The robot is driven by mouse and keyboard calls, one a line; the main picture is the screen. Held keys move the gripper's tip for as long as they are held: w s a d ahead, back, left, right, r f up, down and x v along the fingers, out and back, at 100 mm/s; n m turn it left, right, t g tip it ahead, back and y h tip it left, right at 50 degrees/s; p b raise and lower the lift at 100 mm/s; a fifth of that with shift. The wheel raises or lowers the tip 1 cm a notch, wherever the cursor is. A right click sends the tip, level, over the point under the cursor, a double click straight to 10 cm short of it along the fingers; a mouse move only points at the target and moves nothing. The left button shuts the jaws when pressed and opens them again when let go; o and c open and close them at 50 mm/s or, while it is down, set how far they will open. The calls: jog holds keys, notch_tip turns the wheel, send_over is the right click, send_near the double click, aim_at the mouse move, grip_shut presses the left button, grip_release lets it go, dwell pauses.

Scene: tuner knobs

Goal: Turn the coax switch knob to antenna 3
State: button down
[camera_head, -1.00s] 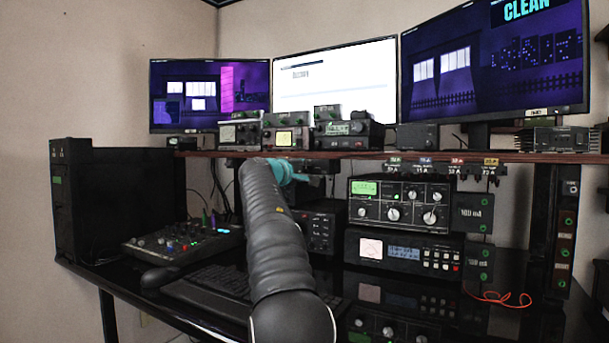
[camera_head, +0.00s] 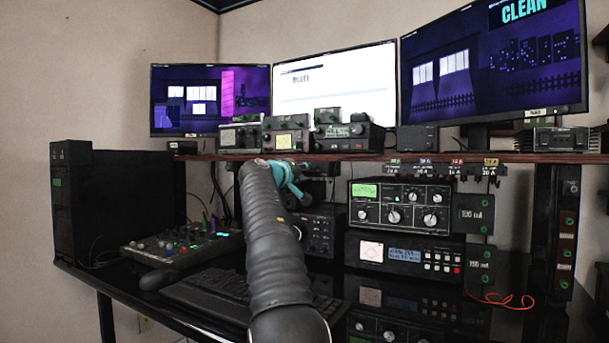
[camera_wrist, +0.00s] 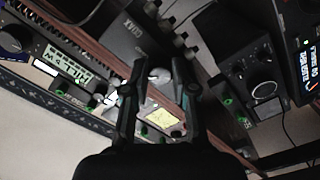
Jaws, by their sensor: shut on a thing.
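In the wrist view, a dark box with white lettering (camera_wrist: 133,27), probably the coax switch, carries a light grey round knob (camera_wrist: 159,75). My gripper (camera_wrist: 160,66) has one dark finger on each side of this knob and is shut on it. The lettering is only partly readable, and I cannot read the knob's pointer or the antenna numbers. In the head view, my teal wrist (camera_head: 287,176) is just under the shelf edge; the fingers and the knob are hidden or too dark to tell there.
A wooden shelf (camera_head: 450,157) runs above my wrist with several small radios on it. A tuner with dials (camera_head: 400,204) and a display unit (camera_head: 405,254) stand to the right. A mixer (camera_head: 180,243) and a keyboard (camera_head: 215,290) lie at lower left.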

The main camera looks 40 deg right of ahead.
dwell(0.3)
jog(key=c, duration=0.9)
grip_release()
jog(key=shift+a, duration=0.1)
jog(key=v, duration=1.1)
jog(key=shift+s+a, duration=0.15)
jog(key=shift+a, duration=0.2)
jog(key=shift+a, duration=0.1)
